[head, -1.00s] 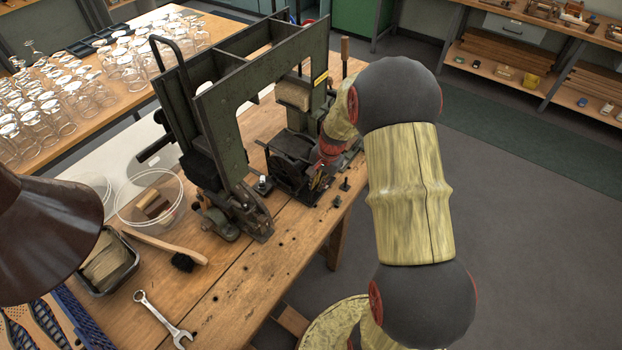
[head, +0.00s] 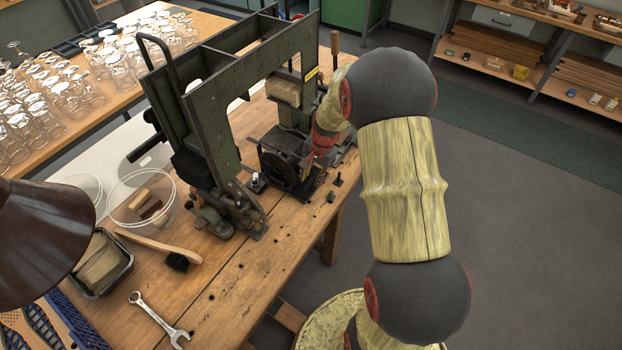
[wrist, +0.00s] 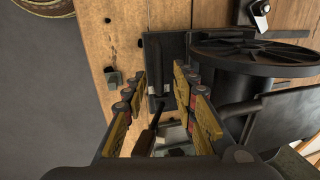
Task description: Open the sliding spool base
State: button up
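The spool base is a dark metal plate (wrist: 160,48) on the wooden bench, with a black spool (wrist: 262,52) at its right in the wrist view. In the head view the dark spool assembly (head: 283,160) sits at the right foot of the green machine frame, partly hidden by my arm. My gripper (wrist: 160,88) is open, its two yellow-padded fingers apart above the plate. A slim dark bar (wrist: 153,125) shows between the fingers; I cannot tell whether they touch it.
The green frame (head: 222,120) stands over the bench. A clear bowl (head: 145,200), a brush (head: 170,257), a wrench (head: 160,318) and a black tray (head: 100,270) lie to the left. Glasses fill the back table. The floor at right is clear.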

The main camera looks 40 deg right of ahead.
notch_tip(320, 180, up, 10)
jog(key=s, duration=0.2)
jog(key=shift+d+r, duration=0.15)
jog(key=shift+d, duration=0.25)
jog(key=s+a+r+n+t, duration=0.3)
jog(key=s+a+r+n, duration=1)
jog(key=s+a+r, duration=0.6)
jog(key=shift+s+a+n+t+h, duration=0.3)
jog(key=shift+s+a+h, duration=0.1)
jog(key=shift+s+a, duration=0.8)
jog(key=shift+d+r, duration=0.1)
jog(key=shift+c, duration=0.5)
